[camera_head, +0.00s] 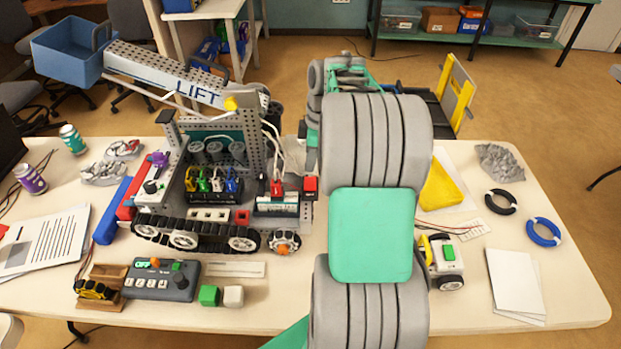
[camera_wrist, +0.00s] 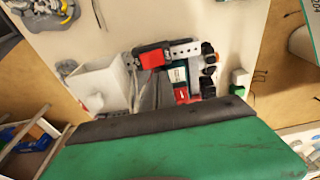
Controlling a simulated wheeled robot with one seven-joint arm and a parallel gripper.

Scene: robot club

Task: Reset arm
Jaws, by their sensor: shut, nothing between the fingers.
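My own arm, with grey ribbed sections and green covers, rises through the middle of the head view and hides part of the table. I cannot make out my gripper's fingertips in either view. In the wrist view a broad green surface with a dark grey edge fills the lower part, and no fingers show. A tracked robot model (camera_head: 200,205) stands on the table left of my arm. Its white arm marked LIFT (camera_head: 165,72) slants up to the left, with a blue bin (camera_head: 70,55) at its end.
The cream table (camera_head: 465,310) also holds a grey control box (camera_head: 150,288), green (camera_head: 209,295) and white (camera_head: 233,296) cubes, a small wheeled device (camera_head: 447,262), black (camera_head: 500,201) and blue (camera_head: 544,231) rings and white papers (camera_head: 515,280). Its front right has some bare room. Shelves stand behind.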

